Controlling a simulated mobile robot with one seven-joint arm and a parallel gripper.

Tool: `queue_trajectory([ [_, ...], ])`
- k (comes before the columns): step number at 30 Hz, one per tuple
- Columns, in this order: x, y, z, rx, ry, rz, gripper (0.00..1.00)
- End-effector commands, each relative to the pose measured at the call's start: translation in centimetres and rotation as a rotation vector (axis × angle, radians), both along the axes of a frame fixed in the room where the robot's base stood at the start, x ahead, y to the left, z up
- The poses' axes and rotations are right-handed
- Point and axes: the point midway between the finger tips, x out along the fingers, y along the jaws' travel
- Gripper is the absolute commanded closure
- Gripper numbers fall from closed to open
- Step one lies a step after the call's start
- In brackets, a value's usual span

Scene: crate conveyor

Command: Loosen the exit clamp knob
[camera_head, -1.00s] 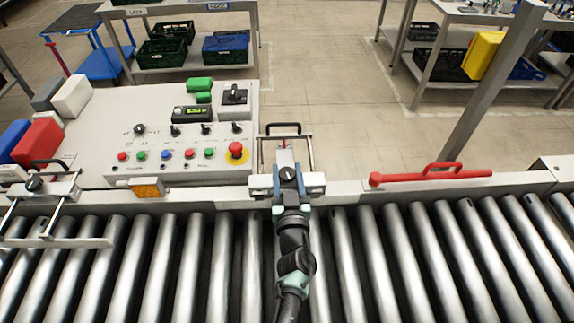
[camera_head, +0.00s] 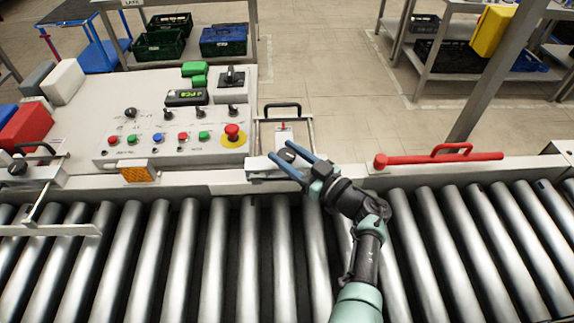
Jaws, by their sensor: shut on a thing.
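The clamp knob (camera_head: 288,155) is a small black knob on a pale clamp block (camera_head: 259,168) at the conveyor's back rail, in the middle of the head view. A clamp frame with a black handle (camera_head: 282,106) rises behind it. My gripper (camera_head: 287,157) reaches in from the lower right, with its two blue fingers on either side of the knob, shut on it. The fingers partly hide the knob and block. A second clamp with a black knob (camera_head: 18,165) stands on the rail at the far left.
A control panel (camera_head: 112,149) with buttons and a red emergency stop (camera_head: 232,133) lies left of the clamp. A red bar handle (camera_head: 440,158) is on the rail to the right. Metal rollers (camera_head: 190,255) fill the front; no crate is on those in view.

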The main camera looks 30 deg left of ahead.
Motion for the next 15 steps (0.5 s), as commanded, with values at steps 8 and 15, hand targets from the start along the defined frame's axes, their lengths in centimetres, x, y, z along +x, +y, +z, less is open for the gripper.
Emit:
queue_trajectory([
  [8, 0.17, 0.08, -0.69, 0.002, -0.007, 0.142, 1.00],
  [15, 0.12, 0.15, -0.61, 0.003, -0.005, 0.247, 1.00],
])
